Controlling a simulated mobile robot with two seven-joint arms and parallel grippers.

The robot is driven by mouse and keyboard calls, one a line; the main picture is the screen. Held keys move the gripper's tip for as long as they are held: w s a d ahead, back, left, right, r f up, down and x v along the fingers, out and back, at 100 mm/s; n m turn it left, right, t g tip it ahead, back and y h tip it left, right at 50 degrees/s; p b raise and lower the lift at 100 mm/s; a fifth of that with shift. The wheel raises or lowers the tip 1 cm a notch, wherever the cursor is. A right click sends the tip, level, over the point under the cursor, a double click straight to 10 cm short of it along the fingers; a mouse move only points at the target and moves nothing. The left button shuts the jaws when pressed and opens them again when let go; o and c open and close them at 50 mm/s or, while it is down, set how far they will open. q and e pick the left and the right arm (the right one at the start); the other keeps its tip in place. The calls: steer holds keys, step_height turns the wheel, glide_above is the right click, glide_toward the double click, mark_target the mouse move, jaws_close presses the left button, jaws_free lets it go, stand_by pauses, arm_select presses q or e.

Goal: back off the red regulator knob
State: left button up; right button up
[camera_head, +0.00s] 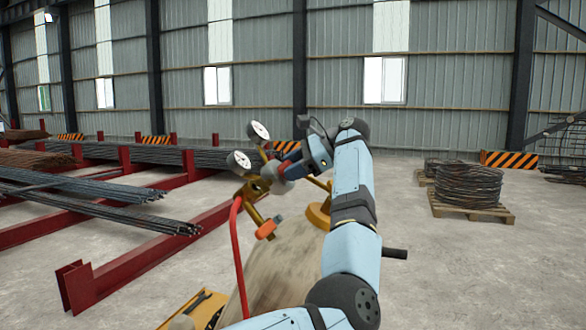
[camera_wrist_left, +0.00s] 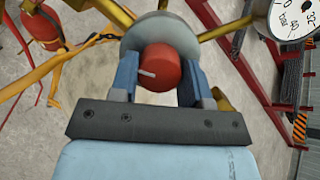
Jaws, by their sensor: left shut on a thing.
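The red regulator knob (camera_wrist_left: 160,70) shows in the left wrist view, in front of a round grey body (camera_wrist_left: 178,33). It has a short white mark on its face. My left gripper (camera_wrist_left: 160,82) has its two blue fingers on either side of the knob and is shut on it. In the head view the left gripper (camera_head: 290,166) is at the brass regulator (camera_head: 258,187), and its fingers and wrist hide the knob there. Two round white gauges (camera_head: 258,132) (camera_head: 238,161) stand on the regulator. My right gripper is not in view.
A red hose (camera_head: 238,255) hangs from the regulator, near an orange-handled part (camera_head: 267,230). A yellow tray (camera_head: 180,312) with tools is low in front. Red racks (camera_head: 150,250) with rebar stand left. Wire coils (camera_head: 467,185) on a pallet are right. Open floor (camera_head: 450,270) lies between.

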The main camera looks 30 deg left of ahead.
arm_select(q)
steer(key=shift+n, duration=1)
steer(key=o, duration=0.9)
steer(key=p+v, duration=0.5)
steer(key=v, duration=0.9)
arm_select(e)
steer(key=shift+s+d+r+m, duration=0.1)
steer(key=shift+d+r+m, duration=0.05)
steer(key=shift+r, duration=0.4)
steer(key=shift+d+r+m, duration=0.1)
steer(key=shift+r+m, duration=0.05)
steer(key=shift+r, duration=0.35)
